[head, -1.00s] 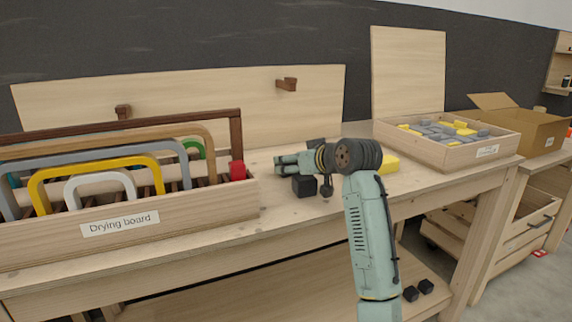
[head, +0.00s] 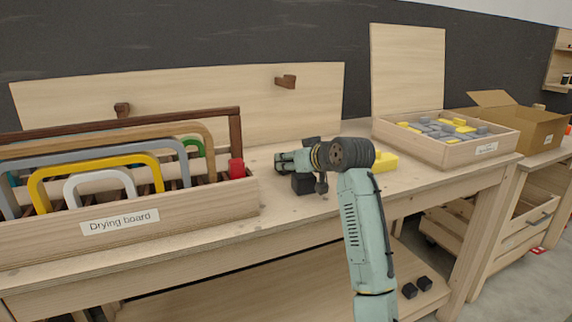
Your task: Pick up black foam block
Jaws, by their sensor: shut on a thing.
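The black foam block (head: 303,184) sits on the wooden workbench, right of the drying board box. My gripper (head: 292,168) is directly above it, low over the bench. The jaws are shut on the block, though my wrist and gripper body hide its upper part and the contact. Its lower part shows below the gripper, at or very near the bench top.
The drying board box (head: 120,220) with coloured arches and a red piece (head: 236,168) stands to the left. A yellow block (head: 384,161) lies just behind my wrist. An open wooden box (head: 440,150) of grey and yellow blocks is to the right. Two black blocks (head: 417,287) lie on the lower shelf.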

